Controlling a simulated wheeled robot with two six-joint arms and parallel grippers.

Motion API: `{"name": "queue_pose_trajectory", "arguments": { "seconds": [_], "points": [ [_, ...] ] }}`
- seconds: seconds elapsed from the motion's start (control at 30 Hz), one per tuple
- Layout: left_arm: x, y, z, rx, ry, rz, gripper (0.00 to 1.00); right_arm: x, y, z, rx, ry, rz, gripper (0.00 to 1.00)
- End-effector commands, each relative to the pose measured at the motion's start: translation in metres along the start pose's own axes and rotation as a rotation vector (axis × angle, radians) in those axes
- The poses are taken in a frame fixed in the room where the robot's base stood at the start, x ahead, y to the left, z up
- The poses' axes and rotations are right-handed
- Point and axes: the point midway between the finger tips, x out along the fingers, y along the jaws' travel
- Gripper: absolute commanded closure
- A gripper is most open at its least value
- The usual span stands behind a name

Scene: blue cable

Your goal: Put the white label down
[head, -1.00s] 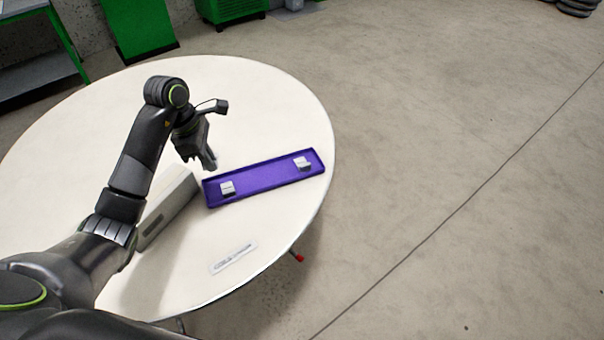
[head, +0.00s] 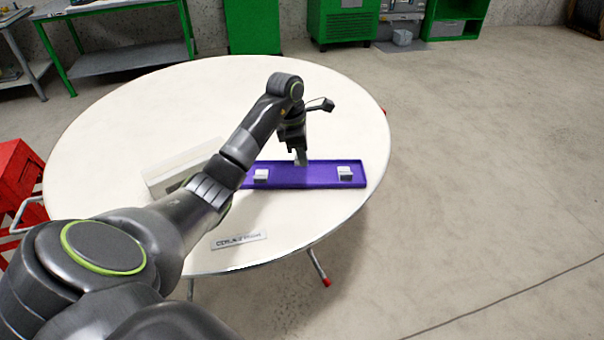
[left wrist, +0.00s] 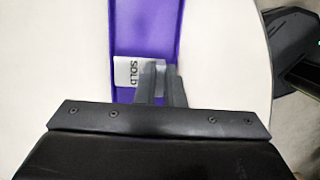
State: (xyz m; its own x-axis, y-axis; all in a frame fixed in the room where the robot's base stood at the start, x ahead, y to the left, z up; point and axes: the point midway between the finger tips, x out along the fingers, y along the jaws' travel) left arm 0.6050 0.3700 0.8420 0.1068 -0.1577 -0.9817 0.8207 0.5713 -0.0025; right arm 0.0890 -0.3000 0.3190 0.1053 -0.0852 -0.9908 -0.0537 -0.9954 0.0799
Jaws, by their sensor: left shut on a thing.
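A white label marked "SOLD" (left wrist: 126,73) shows in the left wrist view, between and beside the fingertips of my left gripper (left wrist: 160,68). The gripper is shut on it. In the head view my left gripper (head: 300,161) points down over the middle of the purple tray (head: 305,180); the label is too small to make out there. The tray also fills the strip behind the label in the left wrist view (left wrist: 150,25). I cannot tell whether the label touches the tray. My right gripper is not in view.
Two small white blocks sit on the tray, one at the left (head: 261,175) and one at the right (head: 345,173). A pale box (head: 180,168) stands left of the tray. A lettered strip (head: 239,241) lies near the front edge of the round white table (head: 130,110).

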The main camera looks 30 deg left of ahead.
Motion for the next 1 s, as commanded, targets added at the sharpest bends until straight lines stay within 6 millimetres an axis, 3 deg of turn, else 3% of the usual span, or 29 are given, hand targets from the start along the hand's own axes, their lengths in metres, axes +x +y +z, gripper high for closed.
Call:
{"name": "queue_pose_trajectory", "arguments": {
  "seconds": [0.43, 0.83, 0.87, 0.9, 1.0],
  "points": [
    [0.056, -0.001, -0.011, 0.000, 0.001, -0.002, 1.00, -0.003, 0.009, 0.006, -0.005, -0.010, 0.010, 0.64],
    [0.063, 0.000, -0.012, 0.001, 0.000, 0.000, 1.00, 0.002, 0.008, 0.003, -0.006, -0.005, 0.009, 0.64],
    [0.061, 0.000, -0.012, 0.001, 0.000, 0.001, 0.89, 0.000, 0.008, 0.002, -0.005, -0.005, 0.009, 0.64],
    [0.061, 0.000, -0.012, 0.001, 0.000, 0.001, 0.83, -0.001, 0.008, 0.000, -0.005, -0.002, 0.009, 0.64],
    [0.061, 0.000, -0.012, 0.001, 0.001, 0.000, 0.82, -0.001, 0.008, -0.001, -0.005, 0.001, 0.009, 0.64]
  ]
}}
